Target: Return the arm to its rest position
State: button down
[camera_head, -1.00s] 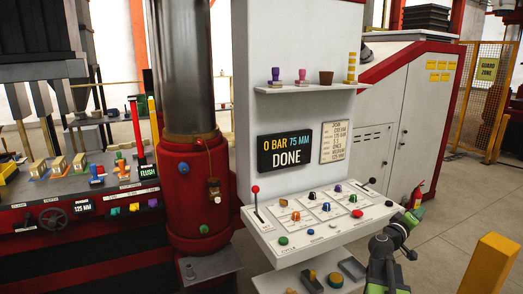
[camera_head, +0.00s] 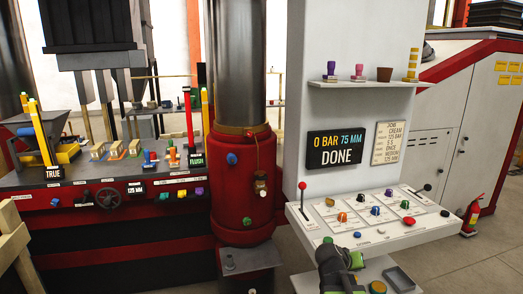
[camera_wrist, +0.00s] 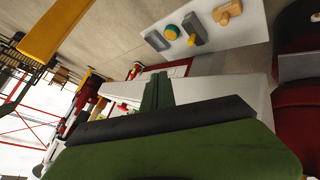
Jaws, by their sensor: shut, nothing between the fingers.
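My arm (camera_head: 338,266), black and green, shows at the bottom of the head view, in front of the white control console (camera_head: 400,240). Its fingertips cannot be made out there. In the wrist view my gripper (camera_wrist: 157,92) has its green fingers together, with nothing between them. The wide green and black body of the gripper fills the bottom of that view and hides what is behind it.
The console carries a red-knobbed lever (camera_head: 302,187) and several knobs. A screen (camera_head: 336,149) reads "DONE". The red press column (camera_head: 245,185) stands left of it. A wooden frame (camera_head: 14,240) is at the left edge.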

jog(key=s+a+f+n+g+y, duration=0.1)
jog(key=s+a+f+g+y, duration=0.2)
jog(key=s+a, duration=0.3)
jog(key=s+a+f+n+g+y, duration=0.1)
jog(key=s+a+f+g+y, duration=0.2)
jog(key=a, duration=0.7)
jog(key=s+f+y, duration=0.1)
jog(key=s+f, duration=0.1)
jog(key=s, duration=0.1)
jog(key=shift+s+a+y, duration=0.15)
jog(key=shift+s+y, duration=0.1)
jog(key=shift+y, duration=0.05)
dwell(2.0)
dwell(3.5)
